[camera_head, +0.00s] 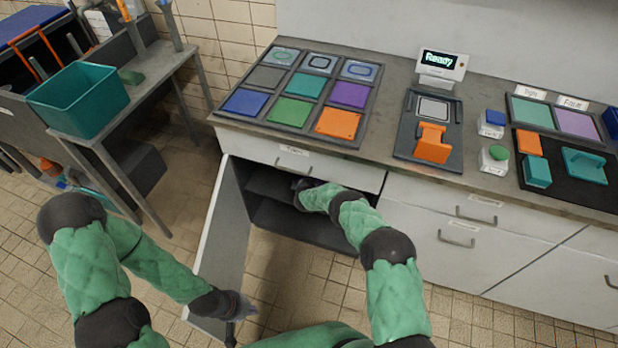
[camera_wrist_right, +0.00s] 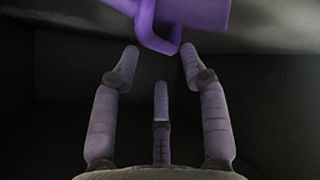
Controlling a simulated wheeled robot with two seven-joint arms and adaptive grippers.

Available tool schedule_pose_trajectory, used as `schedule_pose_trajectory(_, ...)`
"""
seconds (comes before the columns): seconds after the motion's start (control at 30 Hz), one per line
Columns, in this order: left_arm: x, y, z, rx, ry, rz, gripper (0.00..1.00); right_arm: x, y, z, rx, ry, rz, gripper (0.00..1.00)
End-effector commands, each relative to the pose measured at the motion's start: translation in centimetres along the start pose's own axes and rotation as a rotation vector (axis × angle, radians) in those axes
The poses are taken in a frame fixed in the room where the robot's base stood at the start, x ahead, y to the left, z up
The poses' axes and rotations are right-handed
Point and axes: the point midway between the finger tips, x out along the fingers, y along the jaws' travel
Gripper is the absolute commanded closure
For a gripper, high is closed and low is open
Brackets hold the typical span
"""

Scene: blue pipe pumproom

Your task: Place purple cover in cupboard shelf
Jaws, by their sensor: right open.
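The purple cover (camera_wrist_right: 190,12) shows at the top of the right wrist view, with its loop handle hanging between the spread fingertips. My right gripper (camera_wrist_right: 160,62) is open, with visible gaps between its fingers and the handle. In the head view, my right arm reaches into the open cupboard (camera_head: 318,232), by its shelf (camera_head: 272,186); the gripper is mostly hidden there and the cover cannot be seen. My left gripper (camera_head: 240,306) is low beside the free edge of the open cupboard door (camera_head: 222,240); whether it is open or touching the door is unclear.
The counter above holds a tray of coloured squares (camera_head: 305,91), including a purple one (camera_head: 349,94), a grey stand with an orange block (camera_head: 432,143), and a "Ready" display (camera_head: 442,63). A side table (camera_head: 150,80) with a teal bin (camera_head: 88,98) stands left.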

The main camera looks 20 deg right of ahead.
Motion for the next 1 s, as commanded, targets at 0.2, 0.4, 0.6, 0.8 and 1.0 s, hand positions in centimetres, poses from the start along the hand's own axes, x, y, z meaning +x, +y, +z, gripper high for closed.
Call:
schedule_pose_trajectory(0.2,-2.5,0.9,0.1,0.0,0.0,0.0,1.0,-4.5,0.2,-0.3,-0.002,-0.001,-0.002,0.55)
schedule_pose_trajectory(0.4,-3.6,1.3,0.1,0.0,0.0,0.0,1.0,-7.2,0.1,-0.1,0.0,-0.001,-0.001,0.55)
schedule_pose_trajectory(0.6,-3.9,1.4,0.1,0.0,0.0,0.0,1.0,-8.4,-0.2,0.1,0.007,-0.003,-0.011,0.55)
schedule_pose_trajectory(0.8,-3.9,1.4,0.2,0.0,0.0,0.0,1.0,-10.5,-2.1,1.8,0.089,-0.036,-0.121,0.55)
schedule_pose_trajectory(1.0,-3.9,1.4,0.1,0.0,0.0,0.0,1.0,-15.5,-4.8,4.8,0.237,-0.126,-0.299,0.55)
